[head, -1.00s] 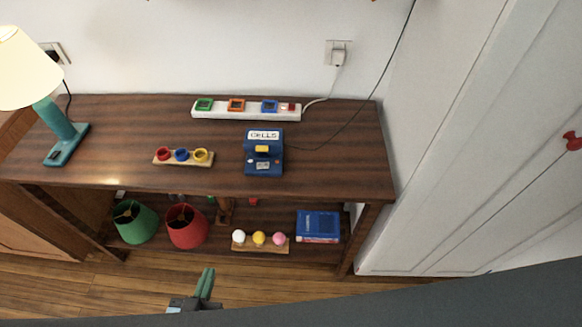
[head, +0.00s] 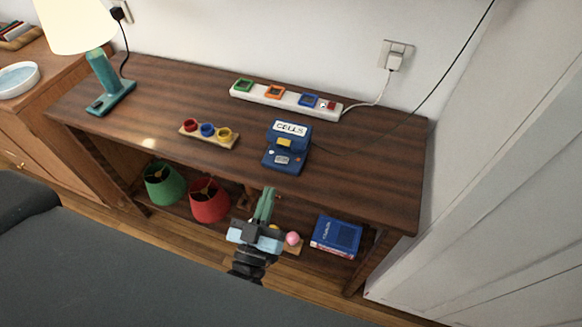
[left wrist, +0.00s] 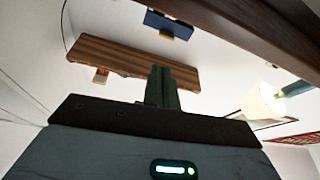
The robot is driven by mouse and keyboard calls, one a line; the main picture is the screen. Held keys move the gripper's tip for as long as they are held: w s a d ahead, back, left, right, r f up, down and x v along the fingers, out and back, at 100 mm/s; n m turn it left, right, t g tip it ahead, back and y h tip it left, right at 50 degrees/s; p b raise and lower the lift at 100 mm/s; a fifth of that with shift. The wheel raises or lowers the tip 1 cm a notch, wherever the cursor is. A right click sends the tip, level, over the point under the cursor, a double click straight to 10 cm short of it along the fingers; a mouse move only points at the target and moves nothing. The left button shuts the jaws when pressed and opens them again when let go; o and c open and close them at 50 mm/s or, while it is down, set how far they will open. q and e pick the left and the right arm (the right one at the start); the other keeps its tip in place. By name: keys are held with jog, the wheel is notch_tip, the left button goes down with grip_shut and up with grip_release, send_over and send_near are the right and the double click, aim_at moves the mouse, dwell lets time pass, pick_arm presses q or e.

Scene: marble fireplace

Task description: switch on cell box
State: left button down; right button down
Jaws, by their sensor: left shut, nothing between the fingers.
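The cell box (head: 287,146) is a blue box with a white "CELLS" label and a yellow part on its front. It stands near the front edge of the dark wooden table (head: 366,165). My left gripper (head: 266,192) is shut and empty, in front of the table and just below the box in the head view. In the left wrist view its closed green fingers (left wrist: 162,85) point towards a wooden board, with a blue object above it that I cannot identify surely. My right gripper is not in view.
A white power strip (head: 262,96) with coloured sockets lies behind the box. A wooden holder (head: 211,138) with red, blue and yellow cups is to its left. A teal lamp (head: 104,74) stands further left. Lampshades and a blue book (head: 337,235) are on the lower shelf.

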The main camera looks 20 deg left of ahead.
pick_arm(q)
notch_tip(320, 180, up, 4)
jog(key=p, duration=0.2)
send_over(283, 178)
jog(key=shift+w+a+f, duration=0.15)
jog(key=shift+a+f, duration=0.05)
jog(key=shift+a, duration=0.1)
notch_tip(283, 178, down, 3)
jog(key=shift+d+b, duration=0.15)
jog(key=shift+b, duration=0.3)
jog(key=shift+d+f, duration=0.1)
jog(key=shift+f, duration=0.55)
